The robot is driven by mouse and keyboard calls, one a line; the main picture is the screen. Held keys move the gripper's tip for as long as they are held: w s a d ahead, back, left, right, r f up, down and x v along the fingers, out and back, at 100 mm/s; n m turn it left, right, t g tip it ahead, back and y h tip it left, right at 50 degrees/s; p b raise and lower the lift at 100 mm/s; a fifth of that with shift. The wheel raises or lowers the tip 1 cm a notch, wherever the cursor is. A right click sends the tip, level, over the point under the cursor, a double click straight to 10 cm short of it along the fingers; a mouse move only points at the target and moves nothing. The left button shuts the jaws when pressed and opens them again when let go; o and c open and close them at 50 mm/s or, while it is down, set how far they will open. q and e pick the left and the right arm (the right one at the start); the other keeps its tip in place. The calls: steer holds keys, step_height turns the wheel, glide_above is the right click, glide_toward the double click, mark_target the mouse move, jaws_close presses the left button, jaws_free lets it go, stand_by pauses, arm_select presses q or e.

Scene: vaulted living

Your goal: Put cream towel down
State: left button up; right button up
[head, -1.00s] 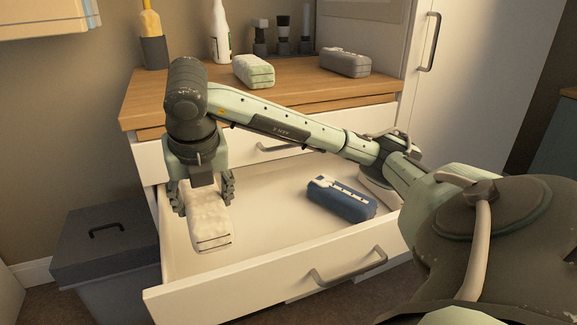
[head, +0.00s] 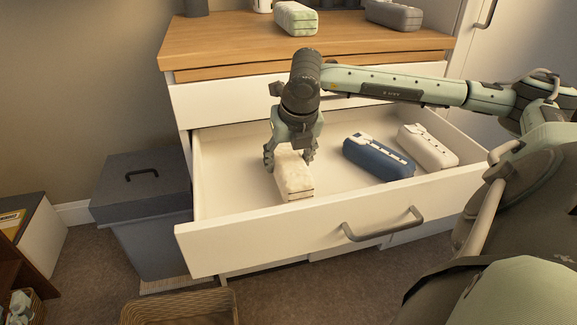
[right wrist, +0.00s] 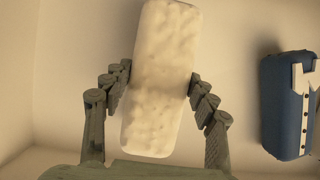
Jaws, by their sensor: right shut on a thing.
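The cream towel (head: 294,177) is a folded, oblong bundle inside the open drawer (head: 225,165), toward its left side. It also shows in the right wrist view (right wrist: 161,75). My right gripper (head: 290,158) comes down over it from above and is shut on it, one finger on each long side. The towel is low in the drawer; I cannot tell whether it touches the drawer floor. My left gripper is not in view.
A blue bundle (head: 378,157) and a white bundle (head: 427,147) lie to the right in the drawer. The worktop above holds a green-white bundle (head: 296,18) and a grey one (head: 393,14). A lidded grey bin (head: 143,210) and a wicker basket (head: 180,306) stand on the floor.

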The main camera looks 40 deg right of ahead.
steer(key=shift+f, duration=0.9)
steer(key=o, duration=1.3)
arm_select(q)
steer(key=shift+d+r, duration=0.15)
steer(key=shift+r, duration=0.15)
arm_select(e)
steer(key=shift+r, duration=0.1)
steer(key=shift+r, duration=0.15)
steer(key=p+v, duration=0.1)
steer(key=v, duration=0.9)
steer(key=shift+s+r, duration=0.15)
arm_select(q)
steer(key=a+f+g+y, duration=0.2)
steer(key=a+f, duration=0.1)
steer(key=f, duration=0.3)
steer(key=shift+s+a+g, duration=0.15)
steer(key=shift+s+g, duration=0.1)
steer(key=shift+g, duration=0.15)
arm_select(e)
steer(key=shift+s+a+r, duration=0.15)
steer(key=shift+s+r, duration=0.15)
steer(key=shift+r, duration=0.3)
